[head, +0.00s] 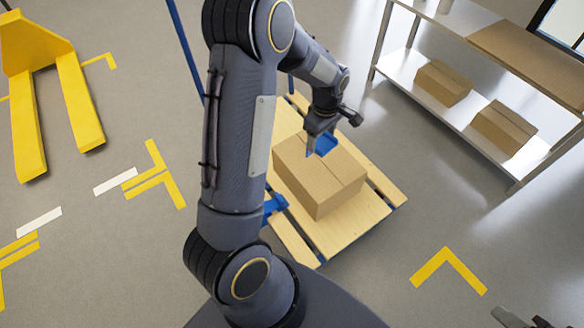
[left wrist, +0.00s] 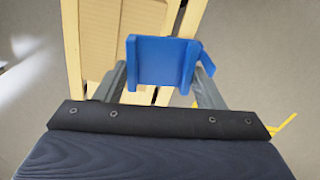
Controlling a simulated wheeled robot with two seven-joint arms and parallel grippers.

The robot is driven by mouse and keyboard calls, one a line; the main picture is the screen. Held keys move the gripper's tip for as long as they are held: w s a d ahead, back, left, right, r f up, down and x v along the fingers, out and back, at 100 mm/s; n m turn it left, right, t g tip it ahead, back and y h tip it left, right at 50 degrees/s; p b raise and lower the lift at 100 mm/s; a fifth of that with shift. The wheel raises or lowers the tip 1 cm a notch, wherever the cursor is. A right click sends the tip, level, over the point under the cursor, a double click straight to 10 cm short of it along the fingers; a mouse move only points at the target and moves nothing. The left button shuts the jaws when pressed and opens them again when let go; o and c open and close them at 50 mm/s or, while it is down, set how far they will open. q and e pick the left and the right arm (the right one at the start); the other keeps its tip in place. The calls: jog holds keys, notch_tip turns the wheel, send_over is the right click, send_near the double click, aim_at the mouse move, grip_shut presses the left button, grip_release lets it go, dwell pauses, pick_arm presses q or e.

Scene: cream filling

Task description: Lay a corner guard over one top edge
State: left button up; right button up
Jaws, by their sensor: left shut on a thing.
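A cardboard carton (head: 318,190) sits on a wooden pallet (head: 384,183), and part of it shows at the upper left of the left wrist view (left wrist: 95,40). My left gripper (head: 321,144) is shut on a blue corner guard (head: 326,145). In the head view the guard appears over the carton's far top edge; I cannot tell whether it touches. The guard fills the space between the fingers in the left wrist view (left wrist: 162,62). Only a dark part of my right gripper (head: 520,317) shows at the bottom right corner, and its jaws are unclear.
Another blue piece (head: 271,207) shows at the pallet's left side, partly behind my left arm. A metal shelf (head: 480,130) with cartons stands at the right. A yellow pallet jack (head: 45,85) stands at the far left. Open floor lies in front of the pallet.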

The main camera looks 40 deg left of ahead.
pick_arm(q)
jog(key=w+a+f+n+b, duration=0.1)
jog(key=a+f+n+b, duration=0.5)
jog(key=f+n+b, duration=0.3)
jog(key=a+f+n+b, duration=0.5)
jog(key=f+n+b, duration=0.15)
jog(key=f, duration=0.45)
jog(key=b, duration=1)
send_near(296, 173)
notch_tip(296, 173, down, 6)
jog(key=s, duration=0.1)
jog(key=shift+a+r+n+p, duration=0.1)
jog(key=shift+r+n+p, duration=0.15)
jog(key=shift+p, duration=0.25)
jog(key=shift+w+f, duration=0.3)
jog(key=shift+w, duration=0.05)
jog(key=shift+w+f, duration=0.15)
jog(key=shift+w, duration=0.1)
jog(key=o, duration=1.1)
jog(key=shift+c, duration=0.2)
